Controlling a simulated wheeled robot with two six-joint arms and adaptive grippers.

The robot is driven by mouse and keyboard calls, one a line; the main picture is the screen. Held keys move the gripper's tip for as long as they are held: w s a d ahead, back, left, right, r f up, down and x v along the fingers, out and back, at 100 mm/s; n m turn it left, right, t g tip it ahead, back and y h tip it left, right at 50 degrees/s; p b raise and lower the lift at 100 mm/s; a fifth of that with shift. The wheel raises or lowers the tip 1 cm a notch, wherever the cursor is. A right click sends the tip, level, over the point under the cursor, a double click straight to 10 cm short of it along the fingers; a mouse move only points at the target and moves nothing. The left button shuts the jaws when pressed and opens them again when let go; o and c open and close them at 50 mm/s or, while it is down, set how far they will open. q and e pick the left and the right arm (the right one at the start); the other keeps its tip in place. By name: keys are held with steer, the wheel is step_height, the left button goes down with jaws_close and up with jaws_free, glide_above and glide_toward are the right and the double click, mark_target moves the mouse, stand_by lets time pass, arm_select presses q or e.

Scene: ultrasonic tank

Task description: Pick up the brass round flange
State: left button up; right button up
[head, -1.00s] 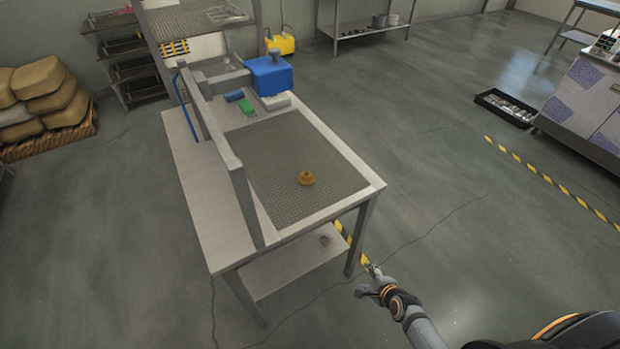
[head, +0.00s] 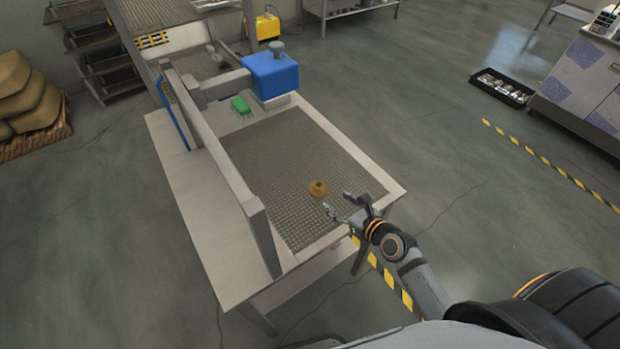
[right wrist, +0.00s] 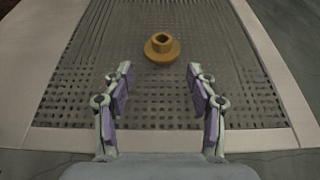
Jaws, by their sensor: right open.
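The brass round flange (head: 318,188) lies on the perforated mat of the table, near its front right part. It also shows in the right wrist view (right wrist: 161,49), with a raised round hub and a dark bore facing up. My right gripper (head: 337,203) is open and empty, close to the flange on its near right side. In the right wrist view the two fingers (right wrist: 160,82) are spread apart, and the flange lies beyond the tips, roughly centred between them and not touched. My left gripper is not in view.
The table (head: 190,200) has a pale rim around the perforated mat (head: 270,165). An upright grey frame (head: 225,170) runs along the mat's left side. A blue machine head (head: 271,75) and a green block (head: 240,105) are at the far end. The mat around the flange is clear.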

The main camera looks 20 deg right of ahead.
mark_target(320, 186)
steer(key=shift+w+a+f, duration=0.1)
steer(key=shift+w+f, duration=0.05)
steer(key=shift+w, duration=0.2)
steer(key=x, duration=0.2)
steer(key=shift+w+a+f+b, duration=0.1)
steer(key=shift+w+a+b, duration=0.1)
steer(key=shift+w+b, duration=0.15)
steer(key=shift+w+a+f, duration=0.1)
steer(key=shift+w+a, duration=0.05)
steer(key=shift+w, duration=0.45)
steer(key=shift+w+a+f, duration=0.1)
steer(key=shift+w+a, duration=0.05)
steer(key=shift+w, duration=0.5)
steer(key=x, duration=0.3)
steer(key=shift+w+f, duration=0.1)
steer(key=shift+w, duration=0.25)
steer(key=shift+s, duration=0.1)
steer(key=shift+c, duration=1.6)
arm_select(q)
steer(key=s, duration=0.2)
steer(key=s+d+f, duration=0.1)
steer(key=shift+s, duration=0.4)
arm_select(e)
jaws_close()
